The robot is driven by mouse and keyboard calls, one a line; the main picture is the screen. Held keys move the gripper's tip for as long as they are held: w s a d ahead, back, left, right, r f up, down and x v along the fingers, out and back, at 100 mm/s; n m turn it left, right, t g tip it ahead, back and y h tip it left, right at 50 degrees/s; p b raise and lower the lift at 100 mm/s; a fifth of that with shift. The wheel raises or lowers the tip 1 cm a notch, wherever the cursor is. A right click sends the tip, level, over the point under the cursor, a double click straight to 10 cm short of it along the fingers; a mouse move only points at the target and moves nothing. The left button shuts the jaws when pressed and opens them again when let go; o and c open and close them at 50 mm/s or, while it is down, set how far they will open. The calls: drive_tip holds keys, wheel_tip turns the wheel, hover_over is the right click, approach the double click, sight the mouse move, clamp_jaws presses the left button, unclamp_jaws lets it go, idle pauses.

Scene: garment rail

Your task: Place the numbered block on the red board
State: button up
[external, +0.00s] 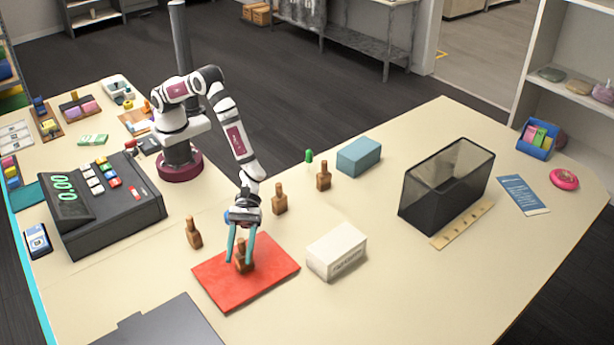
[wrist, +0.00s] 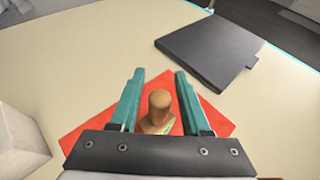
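A brown wooden block with a rounded knob on top (external: 243,262) stands upright on the red board (external: 275,262). My gripper (external: 241,262) is lowered over that board, with its two teal fingers on either side of the block. In the wrist view the block (wrist: 157,112) sits between the fingers, with small gaps showing on both sides, so the fingers look open. No number is readable on it. Three similar wooden blocks stand off the board: one to the left (external: 194,233), one behind (external: 279,199) and one farther back (external: 323,176).
A white box (external: 337,251) stands just right of the board. A dark flat panel (external: 165,325) lies in front at left, and a cash register (external: 105,205) stands behind it. A blue box (external: 359,156) and a dark open bin (external: 446,185) are farther right. The front right table is clear.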

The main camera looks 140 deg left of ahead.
drive_tip(key=shift+o, duration=0.2)
drive_tip(key=shift+r, duration=0.2)
drive_tip(key=v, duration=1.2)
drive_tip(key=s+d+r+m+g, duration=0.3)
drive_tip(key=s+m, duration=0.3)
drive_tip(key=s, duration=0.1)
drive_tip(key=s+d+r+m+g+y, duration=0.1)
drive_tip(key=s+d+r+m+g, duration=0.15)
drive_tip(key=s+m, duration=0.4)
drive_tip(key=s+d+r+m+g, duration=0.2)
drive_tip(key=s+d+m+g, duration=0.15)
drive_tip(key=s+m, duration=0.35)
drive_tip(key=s+a+m+y, duration=1)
drive_tip(key=s+a+m, duration=0.3)
drive_tip(key=s+a, duration=0.1)
drive_tip(key=shift+s+r+g, duration=0.25)
drive_tip(key=shift+s+g, duration=0.05)
drive_tip(key=shift+s, duration=0.45)
